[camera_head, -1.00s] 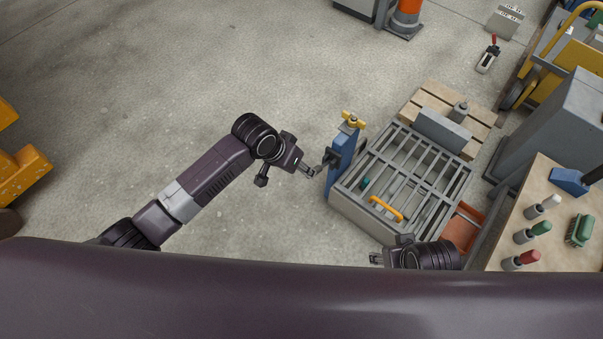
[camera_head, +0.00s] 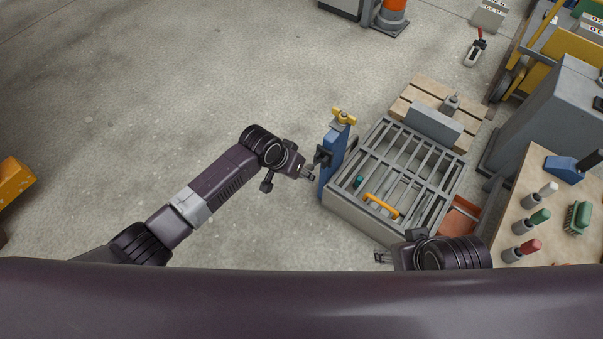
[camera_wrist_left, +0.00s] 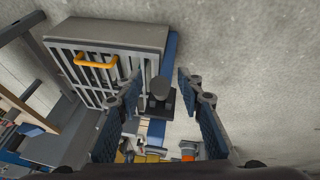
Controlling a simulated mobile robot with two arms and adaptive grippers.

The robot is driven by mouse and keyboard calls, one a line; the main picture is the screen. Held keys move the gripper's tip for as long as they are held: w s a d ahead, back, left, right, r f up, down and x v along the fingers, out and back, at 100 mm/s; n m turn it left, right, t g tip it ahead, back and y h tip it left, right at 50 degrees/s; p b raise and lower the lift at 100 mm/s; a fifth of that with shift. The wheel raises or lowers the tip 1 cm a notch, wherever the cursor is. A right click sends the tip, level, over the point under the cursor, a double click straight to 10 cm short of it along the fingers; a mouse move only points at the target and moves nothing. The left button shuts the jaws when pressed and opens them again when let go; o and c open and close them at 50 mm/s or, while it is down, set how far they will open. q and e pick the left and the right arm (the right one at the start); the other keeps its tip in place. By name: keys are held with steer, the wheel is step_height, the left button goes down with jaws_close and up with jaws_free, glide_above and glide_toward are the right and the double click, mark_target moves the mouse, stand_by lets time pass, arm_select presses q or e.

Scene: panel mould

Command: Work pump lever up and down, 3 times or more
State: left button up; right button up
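The pump is a blue upright post (camera_head: 333,165) with a yellow handle (camera_head: 343,116) on top, at the left side of the mould. A dark lever part (camera_head: 322,155) sticks out on its left side. My left gripper (camera_head: 311,176) is close beside the post, just below and left of this part. In the left wrist view the left gripper (camera_wrist_left: 160,98) is open, with a dark block and grey rounded knob (camera_wrist_left: 154,89) showing between its fingers. I cannot tell whether they touch. My right gripper (camera_head: 381,257) looks open and empty near the mould's front.
The barred mould (camera_head: 339,205) with an orange handle (camera_head: 381,206) stands right of the pump. A wooden pallet (camera_head: 425,84) lies behind it.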

arm_select(q)
jaws_close()
stand_by(0.5)
